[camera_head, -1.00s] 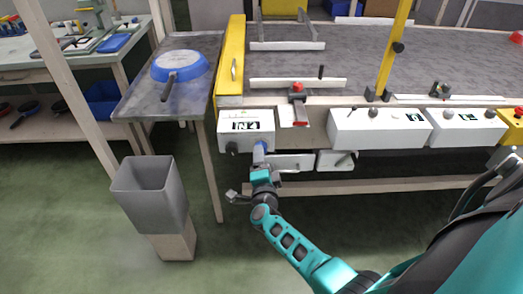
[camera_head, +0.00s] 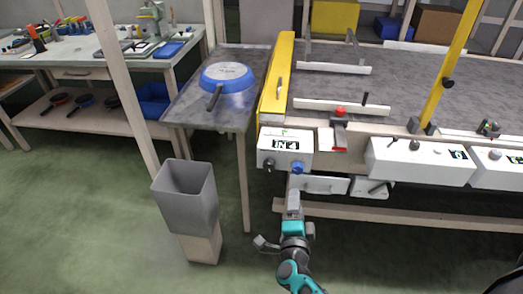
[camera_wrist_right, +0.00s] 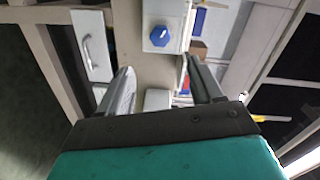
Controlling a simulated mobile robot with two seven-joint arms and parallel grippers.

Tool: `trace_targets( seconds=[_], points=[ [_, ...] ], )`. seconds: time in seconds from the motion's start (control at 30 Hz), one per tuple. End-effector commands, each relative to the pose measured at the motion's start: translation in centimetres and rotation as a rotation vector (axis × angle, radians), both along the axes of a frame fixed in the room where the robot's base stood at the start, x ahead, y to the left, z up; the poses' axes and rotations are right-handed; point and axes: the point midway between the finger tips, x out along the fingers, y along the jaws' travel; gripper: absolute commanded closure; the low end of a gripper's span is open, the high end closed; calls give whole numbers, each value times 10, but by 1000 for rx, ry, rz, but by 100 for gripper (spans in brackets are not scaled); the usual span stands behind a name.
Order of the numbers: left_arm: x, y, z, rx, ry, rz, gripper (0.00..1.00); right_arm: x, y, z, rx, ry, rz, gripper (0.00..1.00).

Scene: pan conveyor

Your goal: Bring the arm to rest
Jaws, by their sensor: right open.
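My right gripper (camera_head: 293,203) is in the lower middle of the head view, just below the white control box (camera_head: 270,147) marked "IN 4". A blue knob (camera_head: 297,168) on the box's front face shows clear above the fingertips. In the right wrist view my gripper's two fingers (camera_wrist_right: 163,90) stand apart with nothing between them. The blue knob (camera_wrist_right: 161,36) shows beyond them, on its white box. My left gripper is not in view.
A blue pan (camera_head: 228,74) lies on the metal side table (camera_head: 190,115). A grey bin (camera_head: 187,200) stands on the floor left of my arm. The conveyor (camera_head: 400,85) is beyond the control boxes. Open green floor lies left of the arm.

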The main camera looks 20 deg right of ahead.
Motion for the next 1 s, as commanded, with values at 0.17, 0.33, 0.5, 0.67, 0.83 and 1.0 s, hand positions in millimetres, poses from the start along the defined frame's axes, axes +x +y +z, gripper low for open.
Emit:
trace_targets(
  seconds=[0.17, 0.33, 0.5, 0.67, 0.83, 1.0],
  points=[
    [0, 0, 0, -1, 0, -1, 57, -1, 2, 1, -18, 9, 22, 35],
    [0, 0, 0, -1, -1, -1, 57, -10, 31, 9, -222, 115, 259, 35],
    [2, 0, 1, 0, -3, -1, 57, -52, 82, 8, -627, 338, 634, 35],
    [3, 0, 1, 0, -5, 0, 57, -103, 105, 0, -982, 551, 888, 35],
    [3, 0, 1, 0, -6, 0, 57, -136, 107, -3, -1199, 690, 1009, 35],
    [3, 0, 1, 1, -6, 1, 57, -142, 106, -3, -1248, 725, 1033, 35]
  ],
)
